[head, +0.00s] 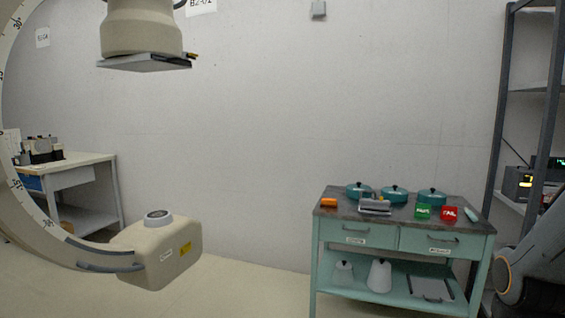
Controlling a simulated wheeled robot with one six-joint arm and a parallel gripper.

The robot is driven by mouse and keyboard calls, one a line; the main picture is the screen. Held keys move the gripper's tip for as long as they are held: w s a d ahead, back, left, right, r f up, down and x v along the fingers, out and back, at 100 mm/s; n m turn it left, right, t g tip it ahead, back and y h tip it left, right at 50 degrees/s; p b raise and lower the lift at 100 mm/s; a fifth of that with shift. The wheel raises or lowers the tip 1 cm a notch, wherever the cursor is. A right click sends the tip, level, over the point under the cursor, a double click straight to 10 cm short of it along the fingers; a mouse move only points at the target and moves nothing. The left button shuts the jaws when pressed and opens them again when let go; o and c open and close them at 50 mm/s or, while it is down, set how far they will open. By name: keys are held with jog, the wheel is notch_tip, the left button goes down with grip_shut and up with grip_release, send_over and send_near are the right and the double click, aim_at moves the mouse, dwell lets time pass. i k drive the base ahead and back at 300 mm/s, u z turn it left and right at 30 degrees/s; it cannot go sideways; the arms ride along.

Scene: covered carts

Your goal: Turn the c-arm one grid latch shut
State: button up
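The C-arm (12,190) curves down the left side, with degree marks on its pale arc. Its beige upper head (140,38) hangs at the top, and a flat grey grid plate (140,63) sits under it. A small dark and brass-coloured part (188,56), perhaps the grid latch, sticks out at the plate's right end. It is too small to tell whether it is open or shut. The beige lower housing (158,252) has a round grey cap and a yellow label. My gripper is not in view; a dark arm link with an orange ring shows at the lower right edge.
A teal cart (400,240) with drawers stands at right, holding teal lidded pots (394,195), a green box (424,211) and a red box (449,213). A dark shelf rack (500,130) stands far right, a white workbench (80,165) far left. Floor between housing and cart is clear.

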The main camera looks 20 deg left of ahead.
aim_at(193, 55)
jog(key=u, duration=0.55)
jog(key=i, duration=1.65)
jog(key=u, duration=0.9)
